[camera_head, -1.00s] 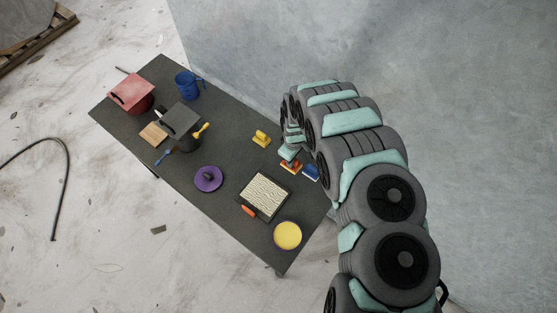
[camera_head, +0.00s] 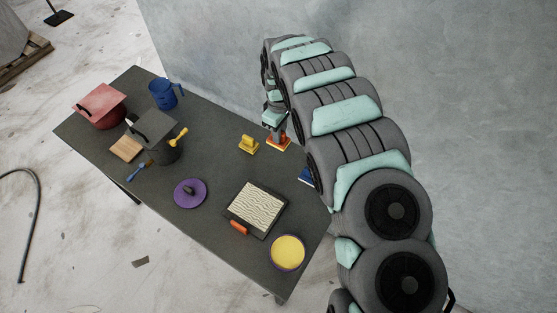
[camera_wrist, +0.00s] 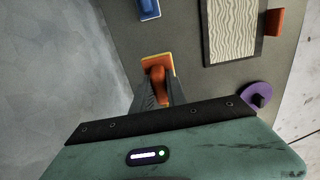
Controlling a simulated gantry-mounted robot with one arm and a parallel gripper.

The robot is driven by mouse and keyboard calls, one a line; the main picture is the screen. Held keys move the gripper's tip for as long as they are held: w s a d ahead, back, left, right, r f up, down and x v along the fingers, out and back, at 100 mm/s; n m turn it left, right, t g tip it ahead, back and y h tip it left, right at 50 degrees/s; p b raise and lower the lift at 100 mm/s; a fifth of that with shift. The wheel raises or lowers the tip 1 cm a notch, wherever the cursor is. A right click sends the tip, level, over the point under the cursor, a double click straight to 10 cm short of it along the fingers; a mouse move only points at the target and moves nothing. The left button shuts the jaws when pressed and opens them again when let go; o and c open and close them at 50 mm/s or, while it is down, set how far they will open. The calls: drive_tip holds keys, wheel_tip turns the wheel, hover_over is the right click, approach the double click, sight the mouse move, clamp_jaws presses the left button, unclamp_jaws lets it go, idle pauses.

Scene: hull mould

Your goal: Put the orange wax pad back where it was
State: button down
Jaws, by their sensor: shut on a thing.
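The orange wax pad (camera_head: 277,144) has an orange handle on an orange and yellow base. It is at the table's wall-side edge, just right of the yellow pad (camera_head: 248,144). My gripper (camera_head: 276,132) is above it, with its fingers shut on the handle. In the wrist view the pad (camera_wrist: 160,63) sits upright between the fingertips (camera_wrist: 158,85). I cannot tell whether its base touches the table. The blue pad (camera_head: 306,176) is partly hidden behind my arm and also shows in the wrist view (camera_wrist: 148,9).
A textured panel in a dark tray (camera_head: 255,208), a yellow round tin (camera_head: 288,252) and a purple lid (camera_head: 190,193) lie on the dark table (camera_head: 215,235). Pots and a blue jug (camera_head: 164,93) stand at the far left. The wall rises close behind the table.

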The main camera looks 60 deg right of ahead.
drive_tip(key=shift+f+b, duration=0.5)
drive_tip(key=shift+f, duration=5.8)
drive_tip(key=shift+w+f, duration=0.1)
drive_tip(key=c, duration=1.8)
unclamp_jaws()
drive_tip(key=shift+f, duration=0.1)
drive_tip(key=o, duration=0.5)
wheel_tip(320, 180, up, 11)
drive_tip(key=shift+d+r+p, duration=0.1)
drive_tip(key=shift+p, duration=0.4)
drive_tip(key=shift+r, duration=0.6)
